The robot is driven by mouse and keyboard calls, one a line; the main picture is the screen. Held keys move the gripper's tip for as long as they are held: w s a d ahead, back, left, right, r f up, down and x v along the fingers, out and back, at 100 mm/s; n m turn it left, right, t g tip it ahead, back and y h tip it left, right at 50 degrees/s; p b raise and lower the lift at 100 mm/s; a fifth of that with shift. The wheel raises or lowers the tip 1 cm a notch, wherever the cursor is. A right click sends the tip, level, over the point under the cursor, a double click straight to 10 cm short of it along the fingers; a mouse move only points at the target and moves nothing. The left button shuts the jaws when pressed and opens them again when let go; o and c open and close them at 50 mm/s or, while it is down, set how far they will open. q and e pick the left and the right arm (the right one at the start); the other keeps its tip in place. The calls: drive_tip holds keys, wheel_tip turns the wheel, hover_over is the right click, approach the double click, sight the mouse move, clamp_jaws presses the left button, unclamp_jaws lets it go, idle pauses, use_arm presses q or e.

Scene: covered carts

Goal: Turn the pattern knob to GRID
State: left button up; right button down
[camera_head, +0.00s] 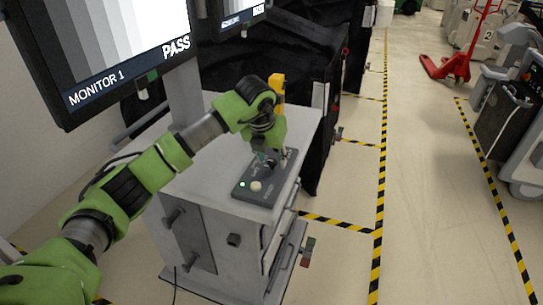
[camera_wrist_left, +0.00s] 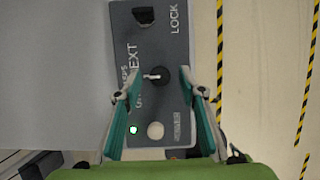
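A dark control box (camera_head: 243,186) lies on top of a grey cart. In the left wrist view, the box (camera_wrist_left: 120,50) has a round black knob (camera_wrist_left: 159,76) with a light pointer mark and partly hidden lettering around it. I cannot read GRID there. My left gripper (camera_head: 271,158) is over the far part of the box. In the left wrist view the left gripper (camera_wrist_left: 157,80) is open, its teal fingers either side of the knob; whether they touch it I cannot tell. Monitor 1 (camera_head: 110,40) shows grey vertical bars and PASS. My right gripper is not in view.
The box also has a white button (camera_wrist_left: 155,130), a lit green lamp (camera_wrist_left: 133,129) and a second dark switch (camera_wrist_left: 144,15) near LOCK. The cart top (camera_head: 215,165) is otherwise bare. A monitor post (camera_head: 184,95) stands beside my left arm. Black-covered carts (camera_head: 290,60) stand behind.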

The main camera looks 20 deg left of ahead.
use_arm(q)
drive_tip(key=shift+c, duration=0.4)
clamp_jaws()
drive_tip(key=n+y+b, duration=0.1)
drive_tip(key=n, duration=0.1)
drive_tip(key=n+y+b, duration=0.1)
drive_tip(key=n+b, duration=0.1)
drive_tip(key=n, duration=0.1)
drive_tip(key=shift+w+d+f, duration=0.1)
drive_tip(key=shift+d, duration=0.1)
drive_tip(key=shift+n+g+y+b, duration=0.55)
drive_tip(key=shift+n+b, duration=0.45)
drive_tip(key=shift+n, duration=0.9)
drive_tip(key=shift+d, duration=0.1)
